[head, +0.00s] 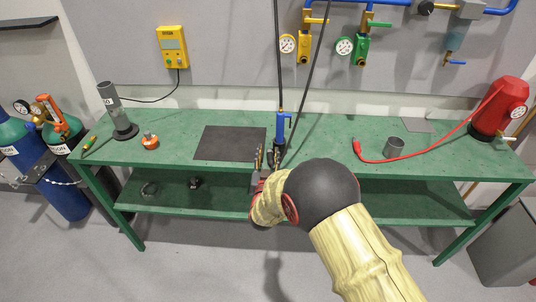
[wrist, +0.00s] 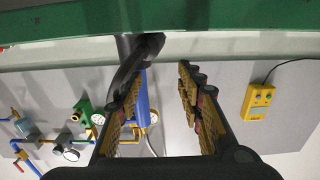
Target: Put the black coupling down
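My gripper (wrist: 160,76) is open, with its two fingers apart and only background visible between them in the wrist view. In the head view my gripper (head: 266,160) is at the table's front edge, partly behind my arm. A dark, curved part (wrist: 138,62) shows by the left fingertip in the wrist view; I cannot tell whether they touch or whether it is a coupling. A small black piece (head: 194,183) lies on the lower shelf, left of my gripper; it may be the black coupling, but it is too small to be sure.
The green table (head: 340,140) holds a black mat (head: 230,143), a blue tool (head: 281,130) on black hoses, a grey cup (head: 393,147), a red hose (head: 440,145) and an orange item (head: 150,141). The lower shelf (head: 410,207) is mostly clear.

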